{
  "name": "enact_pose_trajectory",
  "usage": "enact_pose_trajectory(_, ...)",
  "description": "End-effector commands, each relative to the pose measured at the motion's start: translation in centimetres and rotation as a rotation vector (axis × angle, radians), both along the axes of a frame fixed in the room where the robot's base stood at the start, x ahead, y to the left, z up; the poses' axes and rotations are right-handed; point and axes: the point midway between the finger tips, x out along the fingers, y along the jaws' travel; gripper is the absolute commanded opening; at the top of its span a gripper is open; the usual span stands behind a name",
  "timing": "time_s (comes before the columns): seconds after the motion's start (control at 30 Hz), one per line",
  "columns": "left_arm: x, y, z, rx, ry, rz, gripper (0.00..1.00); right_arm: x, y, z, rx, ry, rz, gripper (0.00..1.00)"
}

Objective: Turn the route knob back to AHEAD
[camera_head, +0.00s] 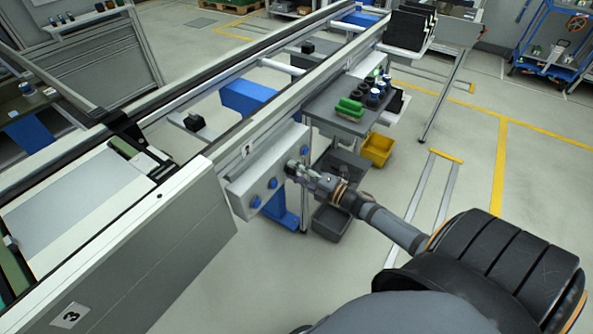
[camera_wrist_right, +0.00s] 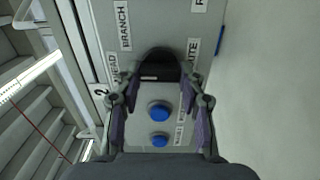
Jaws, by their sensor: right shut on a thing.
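The route knob (camera_wrist_right: 160,64) is a dark, rounded knob on the grey control panel (camera_wrist_right: 145,25), seen in the right wrist view. My right gripper (camera_wrist_right: 160,78) is shut on it, with a finger on either side; it also shows in the head view (camera_head: 293,169) at the right end of the panel box. Labels reading BRANCH (camera_wrist_right: 125,26), AHEAD, partly covered, and ROUTE (camera_wrist_right: 192,52) surround the knob. I cannot tell which way the knob points. My left gripper is not in view.
Blue buttons (camera_wrist_right: 159,111) sit on the panel beside the knob. The conveyor frame (camera_head: 200,105) runs behind the panel. A grey shelf (camera_head: 335,118) with green and dark parts and a yellow bin (camera_head: 377,149) stand beyond my right gripper.

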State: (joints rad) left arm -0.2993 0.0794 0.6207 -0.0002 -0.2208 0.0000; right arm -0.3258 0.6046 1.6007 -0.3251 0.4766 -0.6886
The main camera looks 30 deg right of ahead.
Motion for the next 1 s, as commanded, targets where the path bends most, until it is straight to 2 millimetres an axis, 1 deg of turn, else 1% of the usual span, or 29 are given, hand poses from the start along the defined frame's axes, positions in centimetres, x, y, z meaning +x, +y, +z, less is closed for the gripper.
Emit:
enact_pose_trajectory(0.57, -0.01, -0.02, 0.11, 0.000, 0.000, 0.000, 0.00, -0.06, -0.02, -0.17, -0.032, -0.010, 0.000, 0.08)
enact_pose_trajectory(0.6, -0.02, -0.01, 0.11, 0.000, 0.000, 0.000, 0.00, -0.05, -0.03, -0.17, -0.032, -0.010, 0.000, 0.43)
enact_pose_trajectory(0.7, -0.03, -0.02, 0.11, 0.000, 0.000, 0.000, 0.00, -0.04, -0.03, -0.14, -0.032, -0.010, 0.000, 0.57)
enact_pose_trajectory(0.73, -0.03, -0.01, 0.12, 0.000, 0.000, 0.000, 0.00, -0.04, -0.03, -0.13, -0.030, -0.010, 0.000, 0.61)
enact_pose_trajectory(0.77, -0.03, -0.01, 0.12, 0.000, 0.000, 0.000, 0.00, -0.04, -0.01, -0.12, -0.030, -0.010, 0.000, 0.62)
enact_pose_trajectory(1.0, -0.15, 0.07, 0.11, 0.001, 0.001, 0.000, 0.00, -0.02, -0.01, -0.06, -0.029, -0.011, 0.000, 0.62)
